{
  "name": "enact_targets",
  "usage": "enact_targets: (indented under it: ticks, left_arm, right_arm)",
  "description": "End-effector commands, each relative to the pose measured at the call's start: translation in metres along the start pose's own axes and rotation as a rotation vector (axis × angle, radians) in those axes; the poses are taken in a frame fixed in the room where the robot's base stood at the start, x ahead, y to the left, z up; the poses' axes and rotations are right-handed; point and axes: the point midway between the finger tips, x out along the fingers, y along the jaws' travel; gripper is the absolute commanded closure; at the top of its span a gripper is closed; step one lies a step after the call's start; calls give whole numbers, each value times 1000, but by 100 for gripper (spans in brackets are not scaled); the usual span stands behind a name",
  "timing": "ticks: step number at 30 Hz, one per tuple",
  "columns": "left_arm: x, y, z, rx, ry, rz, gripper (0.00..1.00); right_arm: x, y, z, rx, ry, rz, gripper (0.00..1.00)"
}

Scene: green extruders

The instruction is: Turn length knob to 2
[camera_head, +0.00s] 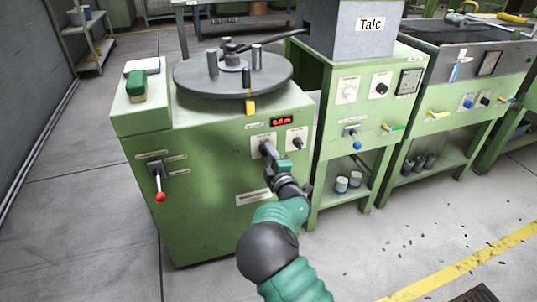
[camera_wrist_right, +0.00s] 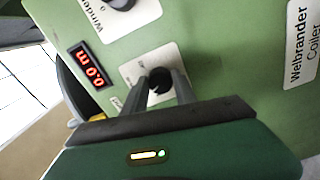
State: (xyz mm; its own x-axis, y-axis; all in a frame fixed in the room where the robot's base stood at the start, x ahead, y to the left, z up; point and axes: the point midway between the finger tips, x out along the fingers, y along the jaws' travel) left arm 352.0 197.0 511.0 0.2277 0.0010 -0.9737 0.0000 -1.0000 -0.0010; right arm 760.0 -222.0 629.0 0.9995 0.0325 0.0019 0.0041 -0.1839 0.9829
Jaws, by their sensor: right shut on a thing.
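The green coiler machine (camera_head: 220,205) stands in front of me. A black knob on a white plate shows in the right wrist view (camera_wrist_right: 160,79), beside a red display (camera_wrist_right: 90,66) that reads about 0.0 m. I take it as the length knob, though its label is mostly covered. My right gripper (camera_head: 266,148) reaches the panel from below, its two fingers on either side of this knob (camera_wrist_right: 161,84), shut on it. The knob's pointer setting cannot be read. My left gripper is not in view.
A second knob (camera_head: 297,142), on the winder plate, sits just right of my right gripper. A red-tipped lever (camera_head: 159,185) is on the machine's left front. A round turntable (camera_head: 233,78) is on top. A talc unit (camera_head: 360,110) stands to the right.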

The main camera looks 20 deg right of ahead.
Motion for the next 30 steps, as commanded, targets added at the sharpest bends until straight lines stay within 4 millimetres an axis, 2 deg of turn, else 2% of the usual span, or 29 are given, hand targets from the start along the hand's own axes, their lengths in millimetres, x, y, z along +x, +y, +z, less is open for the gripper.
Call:
enact_targets:
  ticks: [1,13,14,18,30]
  left_arm:
    - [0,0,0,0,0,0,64]
    - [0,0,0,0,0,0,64]
    - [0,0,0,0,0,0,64]
    - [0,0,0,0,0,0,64]
    - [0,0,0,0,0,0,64]
  right_arm:
    - [-1,-6,-3,-5,5,-11,100]
    - [-1,-8,-3,-11,6,-14,100]
    - [-1,-8,-3,-11,6,-14,64]
    - [-1,-6,-3,-10,5,-12,46]
    - [1,-2,-1,-9,2,-4,45]
